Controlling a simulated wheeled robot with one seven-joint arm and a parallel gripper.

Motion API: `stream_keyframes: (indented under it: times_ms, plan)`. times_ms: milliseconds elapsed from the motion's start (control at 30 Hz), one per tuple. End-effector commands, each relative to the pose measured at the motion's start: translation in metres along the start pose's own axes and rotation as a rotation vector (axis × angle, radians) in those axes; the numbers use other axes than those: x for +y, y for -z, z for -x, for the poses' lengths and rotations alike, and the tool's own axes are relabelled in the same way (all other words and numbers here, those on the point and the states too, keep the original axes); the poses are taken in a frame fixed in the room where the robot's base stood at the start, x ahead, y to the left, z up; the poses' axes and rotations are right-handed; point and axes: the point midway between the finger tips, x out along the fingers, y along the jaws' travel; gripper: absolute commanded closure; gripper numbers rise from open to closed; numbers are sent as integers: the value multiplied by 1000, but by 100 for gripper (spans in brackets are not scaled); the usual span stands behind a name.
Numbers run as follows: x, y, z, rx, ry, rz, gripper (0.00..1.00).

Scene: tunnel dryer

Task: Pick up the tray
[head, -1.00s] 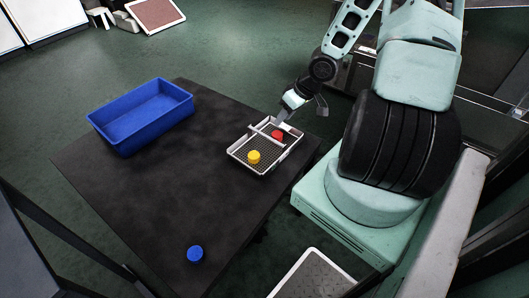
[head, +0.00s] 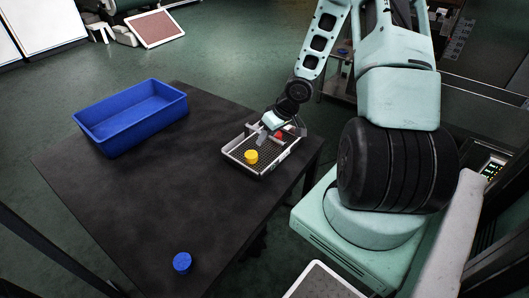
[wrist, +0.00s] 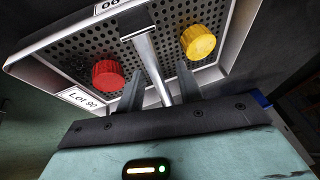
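The tray (head: 236,161) is a small pale tray with a dark perforated floor, lying near the right edge of the black table. It also fills the upper part of the wrist view (wrist: 225,75). A metal handle bar (wrist: 150,66) crosses its middle. A yellow round piece (head: 251,156) and a red round piece (head: 279,136) sit in it, one on each side of the bar. My gripper (head: 271,136) is down at the tray. In the wrist view its two fingers (wrist: 158,88) stand apart with the bar between them. Contact with the bar cannot be made out.
A blue bin (head: 130,118), seemingly empty, stands at the back left of the black table (head: 120,200). A blue round piece (head: 182,263) lies near the front edge. The table between them is clear. A label reading "Lot 90" (wrist: 80,98) is on the tray's rim.

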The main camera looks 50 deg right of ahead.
Motion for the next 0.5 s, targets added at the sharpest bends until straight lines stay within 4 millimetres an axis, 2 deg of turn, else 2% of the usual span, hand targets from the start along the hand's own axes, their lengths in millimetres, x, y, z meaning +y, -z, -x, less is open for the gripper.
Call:
stream_keyframes:
  times_ms: [33, 100, 400, 433, 500]
  plan:
    - [1, -1, -12, 0, 1, 2, 64]
    - [1, -1, -16, 0, 1, 1, 64]
    - [0, 0, -18, 1, 0, 0, 64]
    - [0, 0, -18, 1, 0, 0, 67]
    - [0, 0, -18, 1, 0, 0, 86]
